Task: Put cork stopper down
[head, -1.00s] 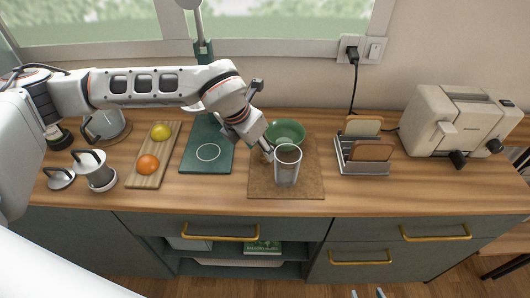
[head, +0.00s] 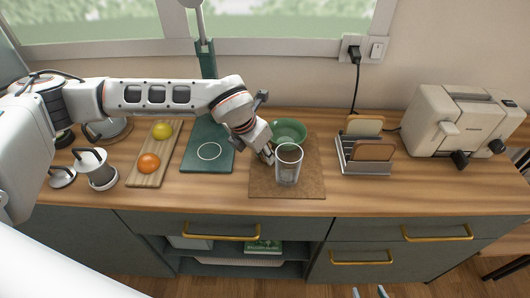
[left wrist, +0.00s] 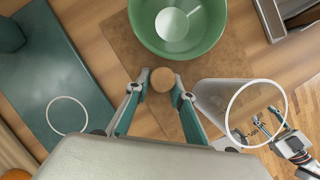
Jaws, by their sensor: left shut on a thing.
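The cork stopper (left wrist: 162,79) is a round tan piece between the fingertips of my left gripper (left wrist: 161,90) in the left wrist view. That gripper is shut on it, above the brown mat (left wrist: 115,35), between the green bowl (left wrist: 150,38) and the clear glass (left wrist: 215,95). In the head view my left gripper (head: 268,155) is just left of the glass (head: 288,172), and the cork cannot be made out. Whether the cork touches the mat is unclear. My right gripper (head: 369,292) shows only its fingertips, apart and empty, at the bottom edge.
The green bowl (head: 290,131) stands behind the glass on the mat (head: 262,188). A green board (head: 205,160) and a wooden board (head: 143,178) with fruit lie left. A toast rack (head: 363,163) and toaster (head: 460,122) stand right. Bare counter lies between mat and rack.

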